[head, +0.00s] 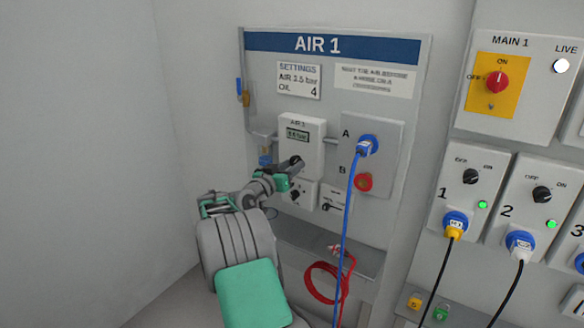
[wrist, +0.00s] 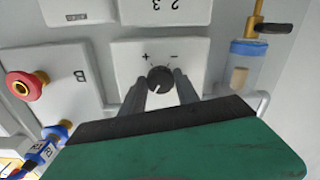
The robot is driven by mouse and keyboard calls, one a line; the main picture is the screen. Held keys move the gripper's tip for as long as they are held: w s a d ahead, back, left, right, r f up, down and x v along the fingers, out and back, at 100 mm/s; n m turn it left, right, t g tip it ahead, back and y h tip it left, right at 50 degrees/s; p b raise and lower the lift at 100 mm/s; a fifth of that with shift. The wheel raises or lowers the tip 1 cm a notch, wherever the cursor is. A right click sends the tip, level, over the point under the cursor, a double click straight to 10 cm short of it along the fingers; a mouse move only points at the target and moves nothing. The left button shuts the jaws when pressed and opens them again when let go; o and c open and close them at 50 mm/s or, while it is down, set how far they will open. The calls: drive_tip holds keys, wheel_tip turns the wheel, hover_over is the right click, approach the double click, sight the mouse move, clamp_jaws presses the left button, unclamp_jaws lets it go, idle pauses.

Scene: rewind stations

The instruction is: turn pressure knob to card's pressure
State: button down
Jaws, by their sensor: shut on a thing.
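The pressure knob (wrist: 159,77) is a round black knob with a white pointer mark, between + and − signs on a light box. My gripper (head: 296,163) is shut on it in the wrist view, one grey finger on each side. In the head view my gripper hides most of the knob. The air unit (head: 301,149) has a small green display (head: 297,135) above the knob; its reading ends in "bar", but its digits are too small to read surely. The settings card (head: 299,81) seems to read AIR 3.5 bar, OIL 4; the first digit is blurred.
A panel (head: 388,150) with ports A and B is right of the unit; a blue hose (head: 350,210) hangs from A, a red cap (head: 364,182) is at B. Below are a second dial box (head: 302,193) and a coiled red hose (head: 325,283). Electrical panels stand right.

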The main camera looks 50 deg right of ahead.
drive_tip(key=n, duration=0.6)
drive_tip(key=shift+p, duration=0.35)
drive_tip(key=shift+s+n+p, duration=0.1)
drive_tip(key=shift+n+p, duration=0.6)
drive_tip(key=shift+n, duration=1.2)
drive_tip(key=shift+f, duration=0.1)
drive_tip(key=c, duration=1.2)
unclamp_jaws()
drive_tip(key=shift+a, duration=0.1)
drive_tip(key=o, duration=0.3)
drive_tip(key=a, duration=0.7)
drive_tip(key=shift+s+a+b, duration=0.3)
drive_tip(key=shift+s+b, duration=0.1)
drive_tip(key=shift+b, duration=0.05)
